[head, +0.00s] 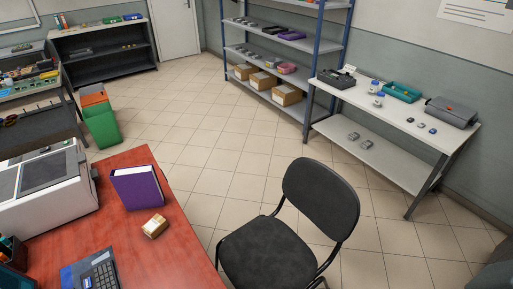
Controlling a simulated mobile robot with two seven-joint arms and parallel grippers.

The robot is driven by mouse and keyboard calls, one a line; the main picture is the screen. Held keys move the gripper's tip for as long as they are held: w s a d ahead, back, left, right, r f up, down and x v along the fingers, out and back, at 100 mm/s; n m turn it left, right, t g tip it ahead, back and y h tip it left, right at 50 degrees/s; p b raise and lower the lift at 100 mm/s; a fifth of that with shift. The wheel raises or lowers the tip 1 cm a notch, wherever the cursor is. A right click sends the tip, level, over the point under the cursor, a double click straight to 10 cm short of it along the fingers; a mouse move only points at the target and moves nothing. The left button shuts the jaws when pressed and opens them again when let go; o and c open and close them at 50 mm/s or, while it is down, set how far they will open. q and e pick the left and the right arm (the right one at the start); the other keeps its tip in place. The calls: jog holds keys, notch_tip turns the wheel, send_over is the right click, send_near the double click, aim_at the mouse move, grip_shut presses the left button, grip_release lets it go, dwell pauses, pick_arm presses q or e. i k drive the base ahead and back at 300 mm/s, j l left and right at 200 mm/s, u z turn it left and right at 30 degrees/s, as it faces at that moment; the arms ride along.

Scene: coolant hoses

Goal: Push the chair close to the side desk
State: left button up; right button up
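A dark grey chair stands on the tiled floor at the lower middle of the head view. Its seat (265,255) is on the left and its rounded backrest (321,200) is on the right, so it faces the red-topped desk (170,255) at the lower left. In the picture the seat's left edge lies close to the desk's right edge, with a thin strip of floor showing between. The chair's lower legs are mostly cut off by the frame. I cannot tell which desk is the side desk. Neither of my grippers is in view.
The red desk holds a purple binder (137,187), a small box (155,226) and a white printer (45,192). A white-topped bench (395,112) stands behind the chair to the right. Blue-framed shelves (270,55) and green bins (102,125) stand farther back. The middle floor is clear.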

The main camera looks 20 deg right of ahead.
aim_at(265, 252)
jog(key=i+z, duration=0.25)
jog(key=i, duration=4.45)
jog(key=z, duration=4.55)
